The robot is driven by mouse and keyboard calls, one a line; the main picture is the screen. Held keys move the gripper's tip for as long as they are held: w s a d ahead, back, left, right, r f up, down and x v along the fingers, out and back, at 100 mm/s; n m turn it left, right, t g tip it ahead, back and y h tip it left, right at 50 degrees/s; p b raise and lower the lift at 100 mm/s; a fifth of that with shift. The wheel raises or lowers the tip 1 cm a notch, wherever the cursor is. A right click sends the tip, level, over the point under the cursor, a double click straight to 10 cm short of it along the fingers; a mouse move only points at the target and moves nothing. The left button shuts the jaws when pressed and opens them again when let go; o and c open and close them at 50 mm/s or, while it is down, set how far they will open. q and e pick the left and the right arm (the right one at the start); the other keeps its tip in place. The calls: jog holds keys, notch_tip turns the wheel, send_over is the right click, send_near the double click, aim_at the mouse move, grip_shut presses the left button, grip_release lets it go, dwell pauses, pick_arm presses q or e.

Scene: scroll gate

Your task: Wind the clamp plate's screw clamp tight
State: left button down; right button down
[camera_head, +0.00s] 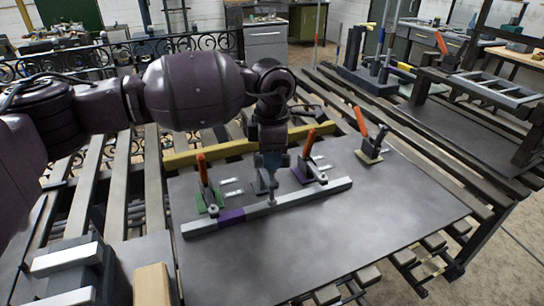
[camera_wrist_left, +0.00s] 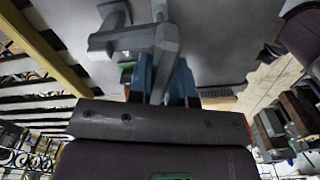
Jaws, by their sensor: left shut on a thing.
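The clamp plate (camera_head: 400,215) is a broad dark grey sheet on the slatted bench. A long light grey bar with a purple section (camera_head: 290,208) lies across it. The grey screw clamp (camera_head: 265,184) stands at the bar's middle, partly hidden under my wrist. My left gripper (camera_head: 270,164) reaches down from above and is shut on the clamp's upper part. In the left wrist view, the blue fingers (camera_wrist_left: 161,78) close around the grey screw clamp (camera_wrist_left: 164,42). How tight the screw is cannot be told. My right gripper is in neither view.
Orange-handled toggle clamps stand left (camera_head: 205,172) and right (camera_head: 309,145) of my gripper, with another at the plate's right (camera_head: 376,140). A yellow beam (camera_head: 215,152) runs behind. A grey fixture (camera_head: 75,262) and a wooden block (camera_head: 152,284) sit at the front left. The plate's front right is clear.

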pick_arm(q)
jog(key=m+b, duration=0.1)
jog(key=m, duration=0.3)
jog(key=shift+w+r+m, duration=0.1)
jog(key=shift+m, duration=0.2)
jog(key=shift+r+m+b, duration=0.15)
jog(key=shift+m+b, duration=0.35)
jog(key=shift+m, duration=0.9)
jog(key=shift+r+m, duration=0.1)
jog(key=shift+m, duration=0.2)
jog(key=c, duration=1.1)
grip_release()
jog(key=shift+o, duration=0.3)
jog(key=shift+f, duration=0.2)
